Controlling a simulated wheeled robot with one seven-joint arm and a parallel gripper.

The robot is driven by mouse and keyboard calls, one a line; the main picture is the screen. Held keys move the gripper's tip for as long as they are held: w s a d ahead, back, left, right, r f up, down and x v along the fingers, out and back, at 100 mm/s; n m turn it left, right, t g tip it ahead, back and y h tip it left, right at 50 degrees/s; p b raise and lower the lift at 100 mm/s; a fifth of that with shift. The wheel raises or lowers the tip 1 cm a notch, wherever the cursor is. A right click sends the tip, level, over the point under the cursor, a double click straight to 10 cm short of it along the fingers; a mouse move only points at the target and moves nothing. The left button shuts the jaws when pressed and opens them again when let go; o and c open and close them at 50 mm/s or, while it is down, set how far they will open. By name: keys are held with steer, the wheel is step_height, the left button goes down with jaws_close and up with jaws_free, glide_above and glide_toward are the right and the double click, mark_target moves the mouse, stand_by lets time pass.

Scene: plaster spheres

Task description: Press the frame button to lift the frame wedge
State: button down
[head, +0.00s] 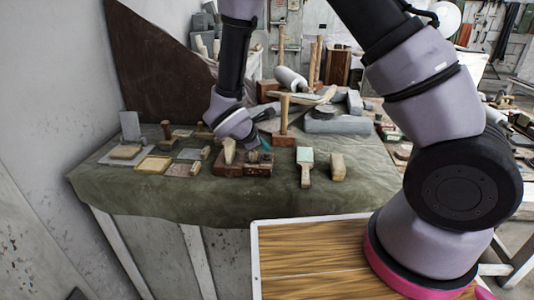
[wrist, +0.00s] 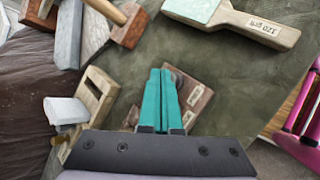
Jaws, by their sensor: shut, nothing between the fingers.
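My gripper (head: 266,143) is shut and empty, its teal fingers pointing down over the brown wooden blocks (head: 258,170) at the front middle of the bench. In the wrist view the closed fingertips (wrist: 161,73) lie in front of a reddish-brown block (wrist: 198,97) and partly cover a dark round part beside it. That dark round part (head: 253,155) may be the frame button; I cannot tell whether the fingers touch it. A pale upright wedge-shaped piece (head: 229,150) stands on the blocks' left side and may be the frame wedge. I cannot tell whether it is raised.
A mallet (head: 283,125) stands close behind my gripper. A green-faced sanding block (head: 305,165) and a pale wooden block (head: 337,166) lie to the right. Green cloth (head: 210,200) at the bench's front edge is clear.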

steer(key=shift+f, duration=0.45)
stand_by(0.3)
stand_by(0.3)
steer(key=shift+r, duration=1)
steer(key=shift+r, duration=0.1)
steer(key=shift+r, duration=2.4)
